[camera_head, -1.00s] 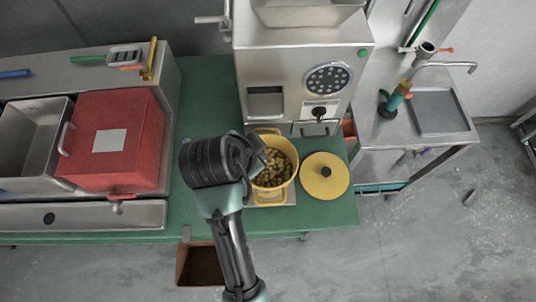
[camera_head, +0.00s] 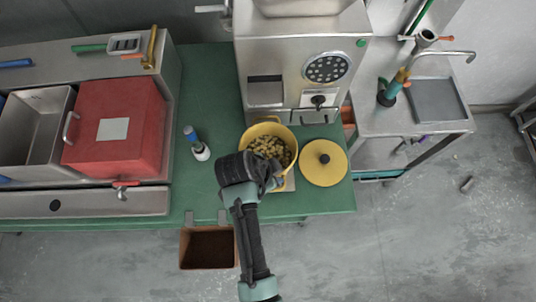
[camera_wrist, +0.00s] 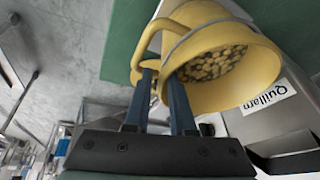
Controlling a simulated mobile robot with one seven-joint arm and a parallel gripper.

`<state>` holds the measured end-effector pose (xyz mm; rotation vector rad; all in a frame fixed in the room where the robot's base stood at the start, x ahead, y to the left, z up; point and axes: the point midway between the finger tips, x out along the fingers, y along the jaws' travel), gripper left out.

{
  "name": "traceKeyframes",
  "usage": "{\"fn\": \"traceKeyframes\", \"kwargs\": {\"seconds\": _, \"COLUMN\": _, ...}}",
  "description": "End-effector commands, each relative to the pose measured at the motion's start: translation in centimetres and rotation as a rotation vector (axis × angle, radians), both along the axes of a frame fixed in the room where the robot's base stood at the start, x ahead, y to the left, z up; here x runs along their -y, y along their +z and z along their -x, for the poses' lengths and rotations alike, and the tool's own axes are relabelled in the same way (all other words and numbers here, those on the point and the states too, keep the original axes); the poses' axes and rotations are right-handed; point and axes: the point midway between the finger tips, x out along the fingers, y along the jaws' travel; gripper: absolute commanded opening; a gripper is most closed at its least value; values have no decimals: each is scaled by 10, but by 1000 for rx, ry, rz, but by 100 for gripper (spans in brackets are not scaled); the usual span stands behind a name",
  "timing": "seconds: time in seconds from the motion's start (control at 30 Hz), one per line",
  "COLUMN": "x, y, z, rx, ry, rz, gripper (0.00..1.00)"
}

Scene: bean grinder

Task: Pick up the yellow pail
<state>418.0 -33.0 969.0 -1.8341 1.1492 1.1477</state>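The yellow pail (camera_head: 262,128) stands on the green bench in front of the steel machine, filled with small tan pieces. It also shows in the wrist view (camera_wrist: 245,85), tilted in the picture, with a looped yellow handle (camera_wrist: 143,45) on its left. My gripper (camera_head: 275,182) is at the pail's near side in the head view. In the wrist view my gripper (camera_wrist: 161,72) has its two dark blue fingers apart, tips close to the handle and pail wall. I cannot tell whether they touch. My wrist hides part of the pail's near side.
A round yellow lid (camera_head: 324,172) with a black knob lies right of the pail. The steel machine (camera_head: 290,50) rises directly behind it. Bare green bench (camera_head: 205,90) lies behind the bottle.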

Motion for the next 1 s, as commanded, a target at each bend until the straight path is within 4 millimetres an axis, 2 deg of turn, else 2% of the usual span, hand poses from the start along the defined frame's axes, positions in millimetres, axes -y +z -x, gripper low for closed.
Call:
{"fn": "traceKeyframes", "kwargs": {"seconds": 0.3, "x": 13, "y": -32, "z": -10, "rx": -1, "ry": 0, "rz": -1, "gripper": 23}}
{"fn": "traceKeyframes", "kwargs": {"seconds": 0.63, "x": 14, "y": -37, "z": -11, "rx": 0, "ry": 0, "rz": -1, "gripper": 23}}
{"fn": "traceKeyframes", "kwargs": {"seconds": 0.77, "x": 14, "y": -37, "z": -11, "rx": 0, "ry": 0, "rz": -1, "gripper": 1}}
{"fn": "traceKeyframes", "kwargs": {"seconds": 1.0, "x": 14, "y": -37, "z": -11, "rx": -1, "ry": 1, "rz": -1, "gripper": 0}}
